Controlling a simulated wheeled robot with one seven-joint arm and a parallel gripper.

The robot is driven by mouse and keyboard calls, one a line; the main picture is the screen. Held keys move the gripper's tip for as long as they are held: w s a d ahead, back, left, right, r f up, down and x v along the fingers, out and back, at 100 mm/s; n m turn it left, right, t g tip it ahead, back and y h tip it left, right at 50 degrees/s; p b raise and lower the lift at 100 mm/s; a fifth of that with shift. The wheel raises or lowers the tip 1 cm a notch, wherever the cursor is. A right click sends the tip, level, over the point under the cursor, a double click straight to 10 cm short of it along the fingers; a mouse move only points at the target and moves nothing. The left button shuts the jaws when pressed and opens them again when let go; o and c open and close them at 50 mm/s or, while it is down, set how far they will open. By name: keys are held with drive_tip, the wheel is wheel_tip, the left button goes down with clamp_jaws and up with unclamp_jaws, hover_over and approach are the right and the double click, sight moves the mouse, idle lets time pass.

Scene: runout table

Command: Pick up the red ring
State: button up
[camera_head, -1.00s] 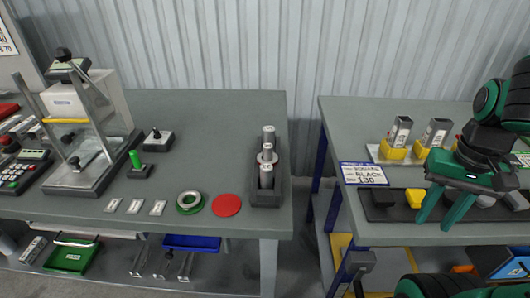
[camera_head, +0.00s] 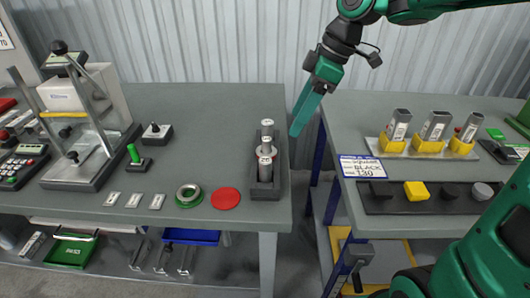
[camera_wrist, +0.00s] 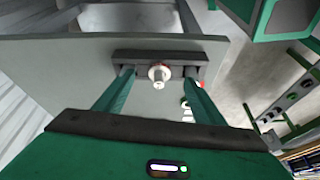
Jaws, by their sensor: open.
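A flat red round piece (camera_head: 226,198) lies on the left table near its front edge. No hole shows in it, so I cannot tell that it is a ring. In the wrist view only a small bit of red (camera_wrist: 201,85) shows beside the right finger. My gripper (camera_head: 297,128) is open and empty, pointing down near the left table's right edge. It is right of and above the red piece, apart from it. In the wrist view the fingers of my gripper (camera_wrist: 158,73) stand either side of a grey cylinder in the black holder.
The black holder (camera_head: 258,196) with upright grey cylinders (camera_head: 266,158) stands just right of the red piece. A green-rimmed metal ring (camera_head: 188,195) lies to its left. A gap separates the left table (camera_head: 215,110) from the right table (camera_head: 350,115), which carries yellow-based blocks (camera_head: 434,130).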

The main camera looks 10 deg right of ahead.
drive_tip(key=shift+n, duration=0.7)
drive_tip(key=shift+w+a+f, duration=0.3)
drive_tip(key=shift+a+f, duration=0.8)
drive_tip(key=shift+f, duration=0.45)
drive_tip(key=shift+w+a+f, duration=0.25)
drive_tip(key=shift+a+f, duration=0.8)
drive_tip(key=shift+f, duration=0.5)
drive_tip(key=shift+w+a+f, duration=0.3)
drive_tip(key=shift+a+f, duration=0.8)
drive_tip(key=shift+f, duration=0.45)
drive_tip(key=shift+c, duration=0.5)
drive_tip(key=shift+y, duration=0.3)
drive_tip(key=c, duration=1.2)
drive_tip(key=shift+r, duration=0.1)
